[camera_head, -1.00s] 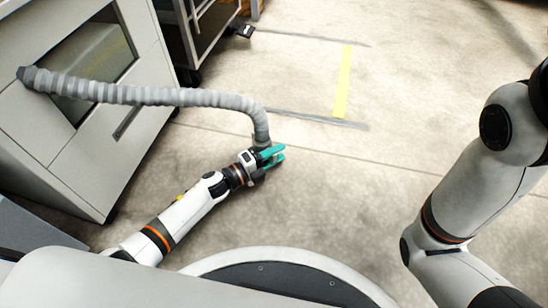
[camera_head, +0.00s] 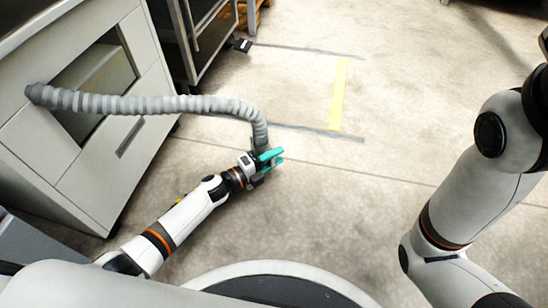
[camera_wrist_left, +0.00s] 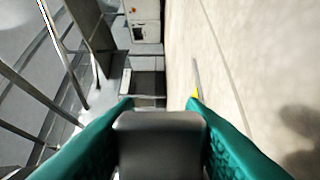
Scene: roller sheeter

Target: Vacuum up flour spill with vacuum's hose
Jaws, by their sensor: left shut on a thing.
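The grey ribbed hose (camera_head: 165,104) runs from the grey cabinet at the left and bends down to my left gripper (camera_head: 270,160). My left gripper, with teal fingers, is shut on the hose end, above the floor. In the left wrist view the dark grey hose end (camera_wrist_left: 160,140) sits between the two teal fingers. My right arm shows at the right of the head view, but its gripper is out of view. I cannot make out a flour spill on the floor in these frames.
A grey cabinet (camera_head: 140,85) with a recessed opening stands at the left. A dark metal rack on wheels (camera_head: 203,45) stands behind it. Yellow tape (camera_head: 339,95) and grey lines mark the floor (camera_head: 340,190), which is open in the middle.

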